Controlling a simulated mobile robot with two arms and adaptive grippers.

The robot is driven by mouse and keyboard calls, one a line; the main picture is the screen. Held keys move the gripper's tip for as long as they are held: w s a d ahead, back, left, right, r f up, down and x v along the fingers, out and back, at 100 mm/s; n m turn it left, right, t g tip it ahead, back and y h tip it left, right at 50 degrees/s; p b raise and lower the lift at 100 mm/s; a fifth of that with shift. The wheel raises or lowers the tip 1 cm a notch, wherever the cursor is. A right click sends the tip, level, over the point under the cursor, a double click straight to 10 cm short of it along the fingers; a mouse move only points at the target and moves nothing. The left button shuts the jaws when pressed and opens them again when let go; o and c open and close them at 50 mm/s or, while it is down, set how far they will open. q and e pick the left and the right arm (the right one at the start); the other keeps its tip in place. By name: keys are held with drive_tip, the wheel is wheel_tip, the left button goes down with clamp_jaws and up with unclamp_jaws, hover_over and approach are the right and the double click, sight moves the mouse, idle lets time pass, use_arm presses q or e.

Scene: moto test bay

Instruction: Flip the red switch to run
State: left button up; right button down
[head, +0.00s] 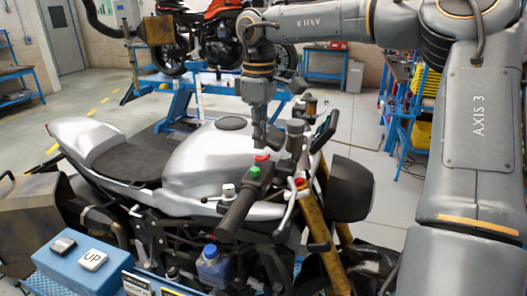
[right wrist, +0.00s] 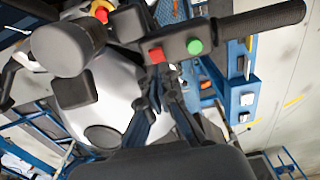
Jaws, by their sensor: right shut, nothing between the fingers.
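The red switch (head: 262,157) sits on the dark control housing at the inner end of the motorcycle's near handlebar grip (head: 236,212). A green button (head: 254,170) is beside it, nearer the grip. In the right wrist view the red switch (right wrist: 157,56) is left of the green button (right wrist: 194,46). Which way the switch is set is too small to tell. My right gripper (head: 268,143) is shut and empty, pointing down just above the red switch. Its fingers also show in the right wrist view (right wrist: 159,84), close to the switch; I cannot tell whether they touch it. My left gripper is out of view.
The silver tank (head: 205,160) and the fork (head: 313,225) are close around the handlebar. A blue box with an UP button (head: 93,260) stands at front left. A second motorcycle rests on a blue lift (head: 160,90) behind. Open floor (head: 85,115) lies at back left.

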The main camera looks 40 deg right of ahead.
sight(260, 157)
drive_tip(key=shift+r+p, duration=1.3)
drive_tip(key=shift+r, duration=1)
